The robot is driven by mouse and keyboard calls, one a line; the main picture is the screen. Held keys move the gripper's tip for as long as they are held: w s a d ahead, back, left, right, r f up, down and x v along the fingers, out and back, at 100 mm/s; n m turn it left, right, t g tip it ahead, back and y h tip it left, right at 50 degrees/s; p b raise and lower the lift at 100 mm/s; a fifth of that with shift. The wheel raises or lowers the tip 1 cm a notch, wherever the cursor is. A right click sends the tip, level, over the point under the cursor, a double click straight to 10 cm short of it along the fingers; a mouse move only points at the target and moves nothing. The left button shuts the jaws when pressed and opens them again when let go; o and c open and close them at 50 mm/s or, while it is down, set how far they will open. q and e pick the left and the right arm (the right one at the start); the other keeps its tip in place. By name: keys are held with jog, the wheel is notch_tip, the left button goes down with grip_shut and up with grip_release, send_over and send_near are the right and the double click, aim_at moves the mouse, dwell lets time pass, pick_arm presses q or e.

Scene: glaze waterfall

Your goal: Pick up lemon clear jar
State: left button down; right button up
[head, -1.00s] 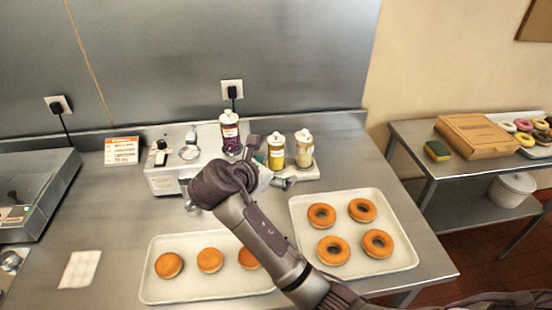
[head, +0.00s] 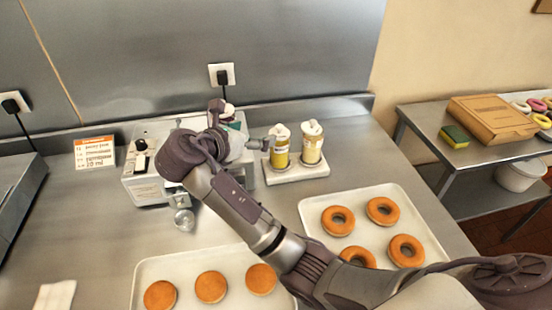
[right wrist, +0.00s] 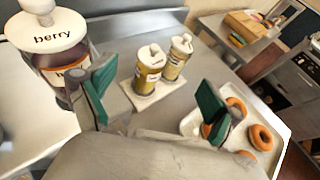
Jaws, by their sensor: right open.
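Two jars with white caps stand upright on a small white tray (head: 300,175): a yellow left jar (head: 280,150) and a paler right jar (head: 312,147). In the right wrist view, the left jar (right wrist: 149,72) and right jar (right wrist: 179,58) show between my fingers, beyond them. Their labels are too small to read, so I cannot tell which is lemon clear. My right gripper (head: 243,125) is open and empty, left of the jars; its green-padded fingers (right wrist: 152,85) are spread wide. My left gripper is out of view.
A berry jar (right wrist: 62,62) stands close beside my right gripper's left finger. A white machine (head: 145,185) is left of the jars. Doughnut trays, one with ring doughnuts (head: 338,219) and one with round ones (head: 211,287), lie in front. The wall (head: 310,50) is behind.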

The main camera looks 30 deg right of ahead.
aim_at(277, 135)
jog(key=w+d+f, duration=0.1)
jog(key=d+f, duration=0.1)
jog(key=w+d+f+b, duration=0.1)
jog(key=w+d+f, duration=0.1)
jog(key=d+f, duration=0.1)
jog(key=w+d+f, duration=0.2)
jog(key=shift+d+f+b, duration=0.2)
jog(key=shift+d+b, duration=0.1)
jog(key=shift+d, duration=0.05)
jog(key=x, duration=0.4)
jog(key=shift+w+f+p, duration=0.15)
jog(key=shift+p, duration=0.25)
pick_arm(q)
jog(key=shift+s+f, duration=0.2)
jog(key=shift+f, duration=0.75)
pick_arm(e)
jog(key=shift+c, duration=0.3)
jog(key=c, duration=1.6)
grip_shut()
